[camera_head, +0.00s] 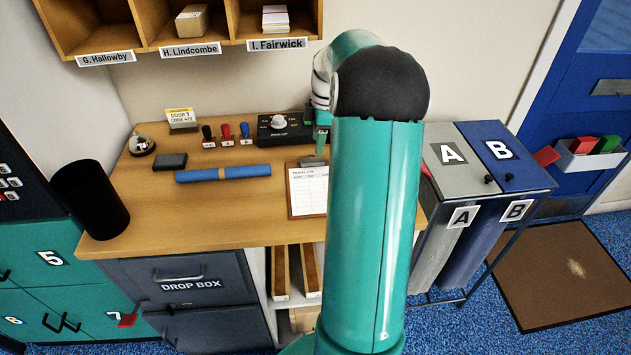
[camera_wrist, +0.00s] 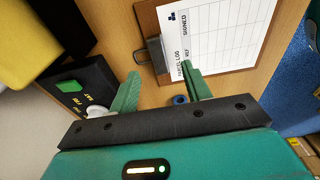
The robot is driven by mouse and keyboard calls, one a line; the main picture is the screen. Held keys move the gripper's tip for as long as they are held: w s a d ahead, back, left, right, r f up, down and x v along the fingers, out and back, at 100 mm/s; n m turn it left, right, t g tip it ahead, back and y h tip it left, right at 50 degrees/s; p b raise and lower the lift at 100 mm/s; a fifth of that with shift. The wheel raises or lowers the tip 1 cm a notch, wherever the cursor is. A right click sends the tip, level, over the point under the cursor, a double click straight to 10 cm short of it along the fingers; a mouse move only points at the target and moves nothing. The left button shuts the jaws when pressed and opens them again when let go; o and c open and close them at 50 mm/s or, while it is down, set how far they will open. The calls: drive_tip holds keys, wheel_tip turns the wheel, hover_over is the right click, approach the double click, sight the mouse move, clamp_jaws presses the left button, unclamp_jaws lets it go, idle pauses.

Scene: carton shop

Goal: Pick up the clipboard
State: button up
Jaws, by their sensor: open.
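The clipboard (camera_head: 308,190) lies flat on the wooden desk, with a white printed sheet on a brown board. My arm hides its right part in the head view. In the wrist view the clipboard (camera_wrist: 215,35) shows its grey metal clip (camera_wrist: 153,55) at the left end. My gripper (camera_wrist: 162,71) is open and empty, with its two green fingertips close to the clip end. The clip appears between or just beyond the tips; whether they touch it I cannot tell. In the head view my gripper (camera_head: 320,148) is mostly hidden behind my arm.
A black device (camera_head: 280,128) with a knob stands behind the clipboard. A blue roll (camera_head: 223,173) lies to its left. Coloured stamps (camera_head: 227,131), a bell (camera_head: 141,145) and a black bin (camera_head: 92,198) are farther left. Bins A and B (camera_head: 487,155) stand right of the desk.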

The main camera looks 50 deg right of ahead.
sight(313, 160)
drive_tip(key=f, duration=0.4)
drive_tip(key=w+a+f, duration=0.1)
drive_tip(key=f, duration=0.1)
drive_tip(key=shift+f, duration=0.2)
clamp_jaws()
